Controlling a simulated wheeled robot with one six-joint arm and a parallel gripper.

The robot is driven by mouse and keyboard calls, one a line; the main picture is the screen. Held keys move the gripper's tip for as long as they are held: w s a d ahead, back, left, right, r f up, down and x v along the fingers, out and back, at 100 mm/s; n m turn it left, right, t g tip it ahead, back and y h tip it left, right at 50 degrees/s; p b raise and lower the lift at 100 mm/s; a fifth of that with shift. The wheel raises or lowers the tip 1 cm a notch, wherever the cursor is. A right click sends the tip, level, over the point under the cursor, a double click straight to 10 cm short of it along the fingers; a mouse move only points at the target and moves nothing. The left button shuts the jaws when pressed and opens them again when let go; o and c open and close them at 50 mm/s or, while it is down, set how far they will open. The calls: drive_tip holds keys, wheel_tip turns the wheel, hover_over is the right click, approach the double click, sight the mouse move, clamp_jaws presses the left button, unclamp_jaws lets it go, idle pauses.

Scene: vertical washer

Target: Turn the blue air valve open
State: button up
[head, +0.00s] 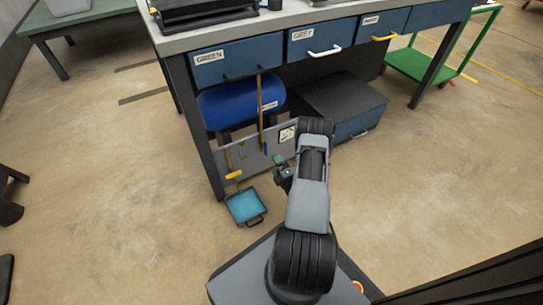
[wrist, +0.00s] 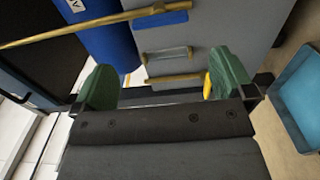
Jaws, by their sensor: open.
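The blue air valve (head: 264,148) shows as a small blue lever at the lower end of an upright brass pipe (head: 261,105), by a grey panel. In the wrist view the blue lever (wrist: 161,18) lies along the brass pipe (wrist: 75,32) near the top edge. My gripper (head: 281,164) is just right of and below the valve in the head view. In the wrist view its green fingers (wrist: 165,82) are wide apart. A short brass piece shows between them; nothing is gripped. The blue lever is beyond the fingers, with no visible contact.
A blue tank (head: 240,101) sits under the workbench (head: 272,30). A yellow handle (head: 234,175) is on the panel's left, above a blue tray (head: 245,206) on the floor. A dark-topped box (head: 343,100) stands behind my arm. Open floor lies left and right.

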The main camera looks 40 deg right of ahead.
drive_tip(key=shift+s+a, duration=0.2)
drive_tip(key=shift+s, duration=1.25)
